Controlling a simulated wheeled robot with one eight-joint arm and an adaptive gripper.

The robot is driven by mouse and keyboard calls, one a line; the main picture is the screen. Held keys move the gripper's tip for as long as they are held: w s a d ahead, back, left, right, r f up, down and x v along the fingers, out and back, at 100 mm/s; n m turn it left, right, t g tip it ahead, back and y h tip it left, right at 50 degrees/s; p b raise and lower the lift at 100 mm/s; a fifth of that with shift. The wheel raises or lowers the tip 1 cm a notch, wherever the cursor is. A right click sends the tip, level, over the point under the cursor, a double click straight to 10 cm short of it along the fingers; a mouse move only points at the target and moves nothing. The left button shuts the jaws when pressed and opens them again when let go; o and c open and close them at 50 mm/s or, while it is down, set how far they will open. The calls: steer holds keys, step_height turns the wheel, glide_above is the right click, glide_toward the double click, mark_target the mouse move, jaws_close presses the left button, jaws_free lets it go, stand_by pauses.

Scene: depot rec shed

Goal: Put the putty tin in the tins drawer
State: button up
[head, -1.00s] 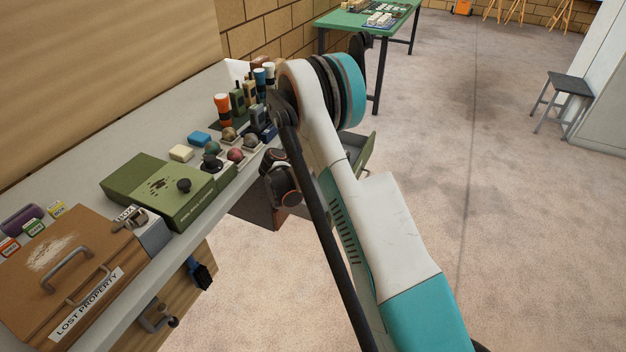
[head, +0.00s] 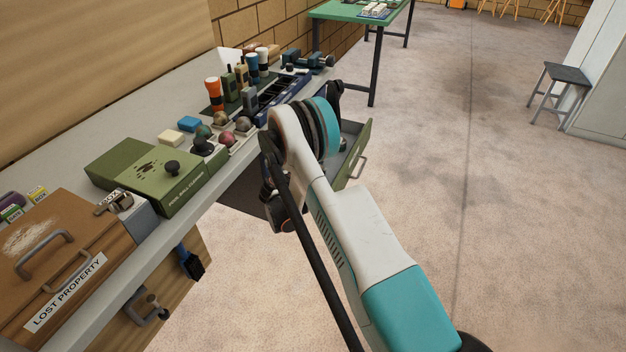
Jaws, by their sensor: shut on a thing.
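A green drawer (head: 357,152) with a metal handle stands pulled open below the bench's far end, just right of my arm's teal joint. No label shows on it, so I cannot tell whether it is the tins drawer. My arm covers its left part and most of its inside. I do not see the putty tin. My gripper's fingers are hidden behind my own arm, which reaches over the bench's right edge near the drawer.
On the bench (head: 130,262) stand a lost property case (head: 50,265), a green ball cleaner box (head: 150,178), several balls, an orange torch (head: 214,92) and a dark blue tray (head: 275,100). A green table (head: 350,10) and a stool (head: 560,85) stand farther off. The floor at right is clear.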

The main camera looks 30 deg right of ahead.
step_height(320, 180, down, 2)
steer(key=shift+f+b, duration=0.25)
steer(key=shift+b, duration=0.05)
steer(key=shift+s+f, duration=0.1)
steer(key=shift+f, duration=0.4)
